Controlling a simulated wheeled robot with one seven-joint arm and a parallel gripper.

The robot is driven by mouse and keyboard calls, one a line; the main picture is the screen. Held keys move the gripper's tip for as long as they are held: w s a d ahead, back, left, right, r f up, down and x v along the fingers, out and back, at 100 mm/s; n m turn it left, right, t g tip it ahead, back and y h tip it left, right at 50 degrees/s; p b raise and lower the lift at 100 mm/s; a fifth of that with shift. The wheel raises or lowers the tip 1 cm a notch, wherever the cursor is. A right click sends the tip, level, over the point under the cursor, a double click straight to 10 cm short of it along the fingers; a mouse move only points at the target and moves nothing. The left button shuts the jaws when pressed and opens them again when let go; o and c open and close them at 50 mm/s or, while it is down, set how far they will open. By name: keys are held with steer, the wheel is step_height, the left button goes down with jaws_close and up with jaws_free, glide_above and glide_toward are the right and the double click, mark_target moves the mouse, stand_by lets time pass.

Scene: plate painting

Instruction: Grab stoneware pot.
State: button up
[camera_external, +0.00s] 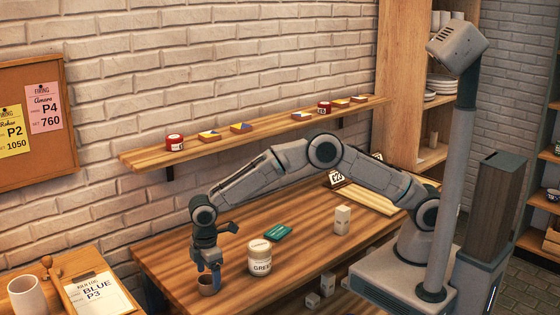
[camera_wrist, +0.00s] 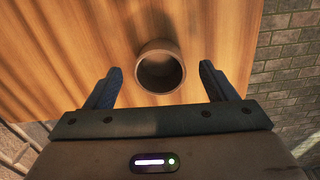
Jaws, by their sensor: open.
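The stoneware pot (camera_external: 209,284) is a small brown open-topped cup standing on the wooden table (camera_external: 165,265), near its left front part. In the wrist view the pot (camera_wrist: 146,72) shows its round rim and dark, empty-looking inside. My gripper (camera_external: 208,266) points down just above the pot in the external view, partly overlapping its rim there. In the wrist view my gripper (camera_wrist: 160,75) is open, with one finger to each side of the pot and a gap on both sides. The pot lies a little ahead of the fingers' middle.
A white jar with a "GREY" label (camera_external: 260,258) stands close right of the pot. A teal box (camera_external: 278,232) lies behind it, and a white carton (camera_external: 342,220) stands farther right. A wall shelf (camera_external: 220,140) runs above the table. The table edge is near the pot.

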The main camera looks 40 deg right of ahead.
mark_target(208, 280)
steer(key=shift+w+f, duration=0.1)
steer(key=shift+f, duration=1.5)
steer(key=c, duration=1.1)
steer(key=shift+r, duration=0.15)
